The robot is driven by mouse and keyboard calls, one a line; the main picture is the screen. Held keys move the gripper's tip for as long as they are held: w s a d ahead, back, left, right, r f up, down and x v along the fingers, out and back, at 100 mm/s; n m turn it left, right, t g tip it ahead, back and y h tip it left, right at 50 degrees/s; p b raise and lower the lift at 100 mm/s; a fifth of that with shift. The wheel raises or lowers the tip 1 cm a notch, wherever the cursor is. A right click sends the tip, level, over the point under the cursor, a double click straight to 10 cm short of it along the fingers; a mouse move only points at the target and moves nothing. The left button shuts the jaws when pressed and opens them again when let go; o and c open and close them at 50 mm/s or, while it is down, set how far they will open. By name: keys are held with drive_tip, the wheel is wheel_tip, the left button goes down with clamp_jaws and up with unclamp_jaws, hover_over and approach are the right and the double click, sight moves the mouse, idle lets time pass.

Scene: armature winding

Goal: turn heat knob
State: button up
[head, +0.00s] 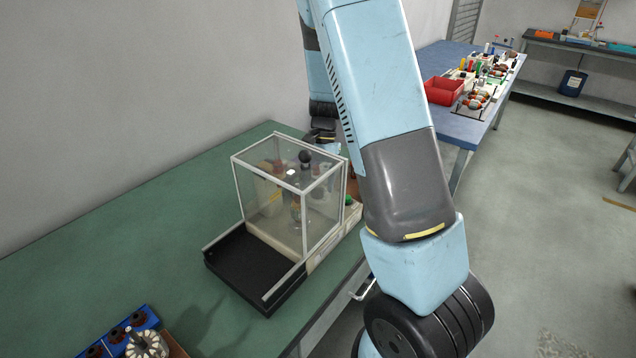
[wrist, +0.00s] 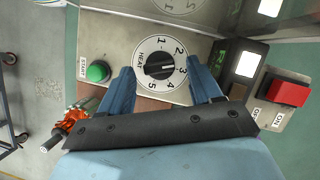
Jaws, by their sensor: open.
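The black heat knob (wrist: 156,67) sits on a round white dial numbered 1 to 5 in the wrist view. Its white mark points right, at about 3. My gripper (wrist: 158,69) is open, with one blue finger left of the dial and the other right of it. The knob lies between the fingertips; no contact with it shows. In the head view the knob is not visible. The clear-walled machine (head: 239,189) stands on the green bench, with my arm passing in front of its right side.
A green START button (wrist: 98,71) is left of the dial. A red switch (wrist: 288,93) is to the right. An orange object (wrist: 75,118) is near the left finger. A black tray (head: 245,268) extends before the machine. The green bench (head: 130,225) is clear to the left.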

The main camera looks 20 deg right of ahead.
drive_tip(key=shift+s+a+f, duration=0.1)
drive_tip(key=shift+s+f, duration=0.05)
drive_tip(key=shift+f, duration=0.25)
drive_tip(key=c, duration=1)
